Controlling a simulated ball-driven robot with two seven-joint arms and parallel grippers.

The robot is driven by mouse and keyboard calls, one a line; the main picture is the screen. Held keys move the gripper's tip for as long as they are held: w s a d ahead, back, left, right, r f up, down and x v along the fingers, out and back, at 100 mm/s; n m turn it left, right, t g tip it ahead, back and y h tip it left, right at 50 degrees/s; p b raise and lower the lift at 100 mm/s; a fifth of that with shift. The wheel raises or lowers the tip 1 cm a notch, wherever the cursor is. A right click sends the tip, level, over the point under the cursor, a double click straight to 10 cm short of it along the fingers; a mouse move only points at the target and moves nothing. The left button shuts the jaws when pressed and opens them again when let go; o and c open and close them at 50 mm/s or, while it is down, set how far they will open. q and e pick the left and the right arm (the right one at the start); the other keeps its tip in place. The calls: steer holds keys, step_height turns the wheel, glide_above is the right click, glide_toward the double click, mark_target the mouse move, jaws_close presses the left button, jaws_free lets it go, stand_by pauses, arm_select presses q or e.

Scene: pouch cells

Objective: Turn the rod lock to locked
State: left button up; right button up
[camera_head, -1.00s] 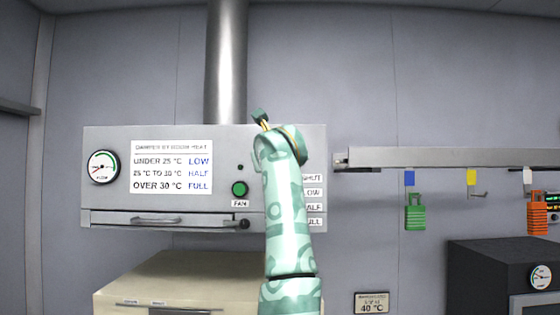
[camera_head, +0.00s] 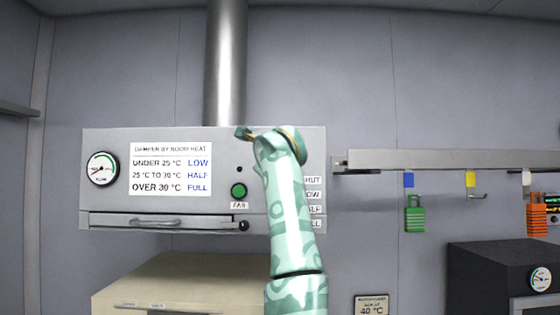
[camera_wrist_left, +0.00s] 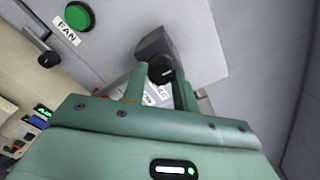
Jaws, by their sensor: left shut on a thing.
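My left gripper (camera_wrist_left: 160,88) is shut on a round black knob (camera_wrist_left: 161,69), which stands out from a dark grey block (camera_wrist_left: 152,43) on the hood's front panel; I take this knob to be the rod lock. A small pale mark shows on the knob's face. One finger lies on each side of it. In the head view, my arm covers the knob, the block and the fingertips. My right gripper is in neither view.
The grey hood panel (camera_head: 100,200) carries a green FAN button (camera_head: 239,190), a gauge (camera_head: 103,168) and a damper sign (camera_head: 171,168). Labels partly hidden by my arm run down its right side. A black knob (camera_head: 243,225) sits at the lower edge.

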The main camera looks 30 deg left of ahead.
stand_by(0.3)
arm_select(q)
steer(key=o, duration=1)
steer(key=shift+s, duration=0.1)
steer(key=shift+b+v, duration=3.5)
steer(key=shift+v, duration=4.65)
